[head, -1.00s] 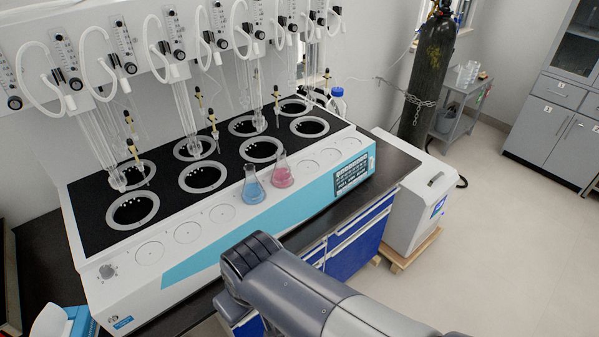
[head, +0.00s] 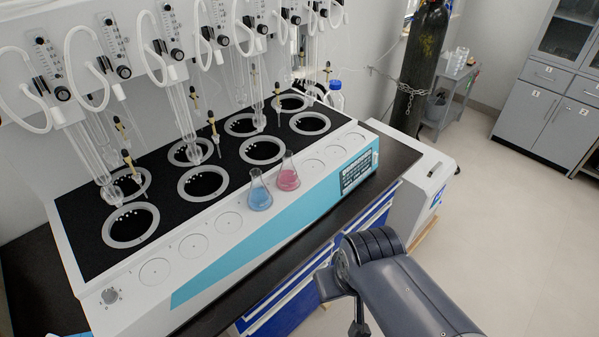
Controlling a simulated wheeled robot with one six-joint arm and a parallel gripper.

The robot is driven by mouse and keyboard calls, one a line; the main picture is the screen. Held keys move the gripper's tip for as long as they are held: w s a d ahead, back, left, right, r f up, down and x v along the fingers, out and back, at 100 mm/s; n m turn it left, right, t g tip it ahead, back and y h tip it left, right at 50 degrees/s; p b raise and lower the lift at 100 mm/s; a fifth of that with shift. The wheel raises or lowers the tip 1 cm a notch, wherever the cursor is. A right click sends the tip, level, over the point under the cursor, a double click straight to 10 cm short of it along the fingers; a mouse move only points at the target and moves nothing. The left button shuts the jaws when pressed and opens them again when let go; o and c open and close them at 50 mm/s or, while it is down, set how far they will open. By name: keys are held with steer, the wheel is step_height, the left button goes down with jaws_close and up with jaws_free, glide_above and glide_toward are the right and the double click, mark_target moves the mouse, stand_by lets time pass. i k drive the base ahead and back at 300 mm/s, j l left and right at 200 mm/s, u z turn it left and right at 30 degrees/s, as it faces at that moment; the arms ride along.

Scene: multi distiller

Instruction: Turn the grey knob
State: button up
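The grey knob (head: 110,296) is small and round. It sits on the white front left corner of the distiller (head: 205,240), with small markings around it. My arm shows at the lower right, in front of the bench and well to the right of the knob. My gripper cannot be made out in the head view. Nothing touches the knob, and it is fully visible.
A blue flask (head: 260,196) and a pink flask (head: 288,178) stand on the distiller's front ledge. Glass tubes and white hoses hang over the black wells behind. A black gas cylinder (head: 420,75) stands at the back. The floor at right is clear.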

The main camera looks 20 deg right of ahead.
mark_target(109, 295)
steer(key=u, duration=1.3)
steer(key=z, duration=1.25)
steer(key=u, duration=1)
